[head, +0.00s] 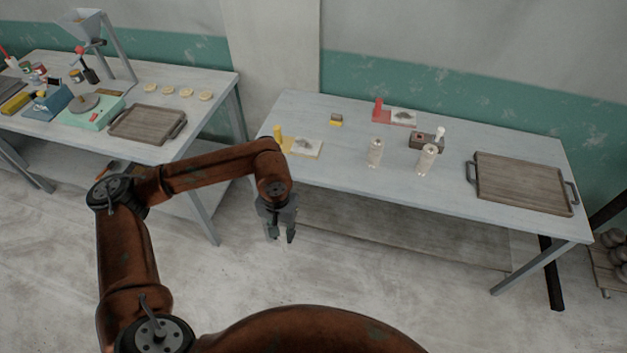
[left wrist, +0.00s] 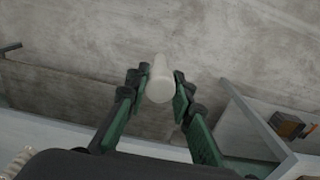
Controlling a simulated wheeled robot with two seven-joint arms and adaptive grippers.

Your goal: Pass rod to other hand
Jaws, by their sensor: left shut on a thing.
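My left gripper (head: 281,234) hangs fingers down over the floor, in front of the near left edge of the right-hand table. In the left wrist view a pale whitish rod (left wrist: 160,80) sits between the two green fingers, and the left gripper (left wrist: 160,86) is shut on it. The rod is seen nearly end-on, so its length is hard to tell. In the head view I cannot make out the rod at the fingers. My right gripper is in neither view.
The right-hand table (head: 400,193) holds two pale cylinders (head: 375,152) (head: 427,158), small blocks and stands, and a wooden tray (head: 522,183). The left table (head: 90,142) carries another tray (head: 147,124), a scale (head: 95,110) and a hopper stand (head: 118,50). Bare floor lies below the gripper.

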